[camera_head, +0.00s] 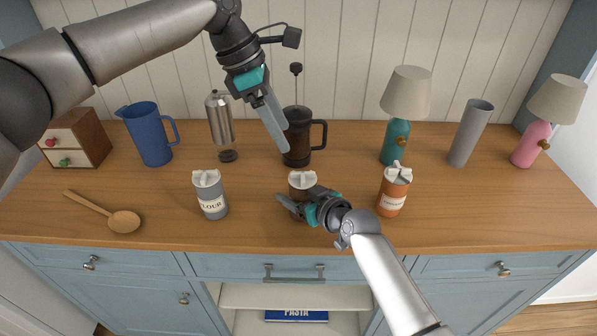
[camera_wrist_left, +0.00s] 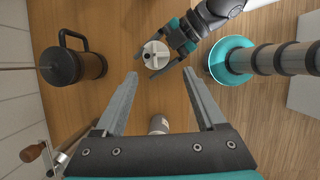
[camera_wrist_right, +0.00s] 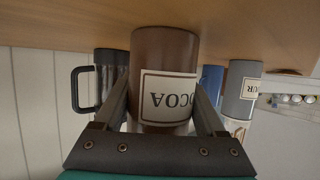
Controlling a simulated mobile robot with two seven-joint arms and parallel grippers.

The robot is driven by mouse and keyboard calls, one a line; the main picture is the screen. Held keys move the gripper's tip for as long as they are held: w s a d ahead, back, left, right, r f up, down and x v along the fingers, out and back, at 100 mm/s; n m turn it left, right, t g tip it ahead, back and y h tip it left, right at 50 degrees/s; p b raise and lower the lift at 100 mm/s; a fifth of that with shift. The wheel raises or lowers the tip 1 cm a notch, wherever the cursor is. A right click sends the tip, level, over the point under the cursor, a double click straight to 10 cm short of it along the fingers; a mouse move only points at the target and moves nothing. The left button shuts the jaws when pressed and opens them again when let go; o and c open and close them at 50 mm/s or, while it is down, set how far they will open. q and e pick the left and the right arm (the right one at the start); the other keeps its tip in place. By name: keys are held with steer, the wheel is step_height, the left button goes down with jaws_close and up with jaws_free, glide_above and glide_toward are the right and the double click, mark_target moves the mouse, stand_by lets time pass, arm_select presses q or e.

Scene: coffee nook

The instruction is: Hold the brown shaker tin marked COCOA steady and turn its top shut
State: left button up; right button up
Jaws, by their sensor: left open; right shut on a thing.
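The brown COCOA shaker tin (camera_head: 301,183) stands upright on the wooden counter, near its front edge in the middle. My right gripper (camera_head: 295,207) is shut on its body from the front right. The right wrist view shows the tin (camera_wrist_right: 164,55) between both fingers, its COCOA label upside down in the picture. The tin's pale top (camera_wrist_left: 155,54), with a raised grip, shows from above in the left wrist view. My left gripper (camera_head: 277,132) is open and empty, pointing down, above and behind the tin. Its fingers are apart from the top.
A grey FLOUR tin (camera_head: 210,195) stands left of the cocoa tin and an orange tin (camera_head: 394,190) right. A dark French press (camera_head: 297,140) stands close behind. A wooden spoon (camera_head: 123,221) lies at left. The counter between is clear.

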mark_target(302, 176)
arm_select(q)
steer(key=x, duration=1)
steer(key=shift+s+a+f, duration=0.1)
steer(key=shift+f, duration=0.35)
jaws_close()
stand_by(0.4)
